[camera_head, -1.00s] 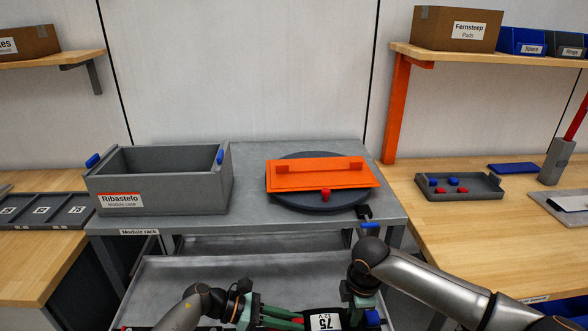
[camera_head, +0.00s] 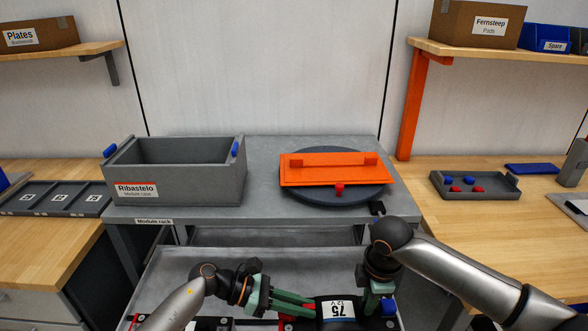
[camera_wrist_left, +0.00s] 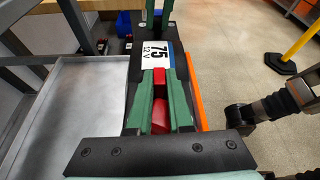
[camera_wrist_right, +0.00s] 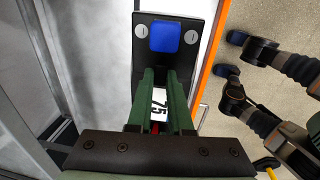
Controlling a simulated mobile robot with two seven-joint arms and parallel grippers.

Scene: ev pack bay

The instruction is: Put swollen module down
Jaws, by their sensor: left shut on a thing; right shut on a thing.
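The module marked 75 12 V (camera_head: 338,312) is a black block with a white and blue label, at the bottom of the head view. A red part (camera_wrist_left: 160,120) shows on it in the left wrist view, and a blue block (camera_wrist_right: 165,36) at its end in the right wrist view. My left gripper (camera_head: 312,305) is shut on it, its green fingers around the red part. My right gripper (camera_head: 378,305) is shut on it from the right. The fingers partly cover the module. I cannot tell whether its underside touches anything.
A grey metal tray (camera_head: 200,262) lies below and in front of the module rack (camera_head: 270,205). On the rack stand an open grey Ribastelo case (camera_head: 215,187) and a dark turntable (camera_head: 350,199) with an orange plate (camera_head: 325,180) on it. Wooden benches flank the rack.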

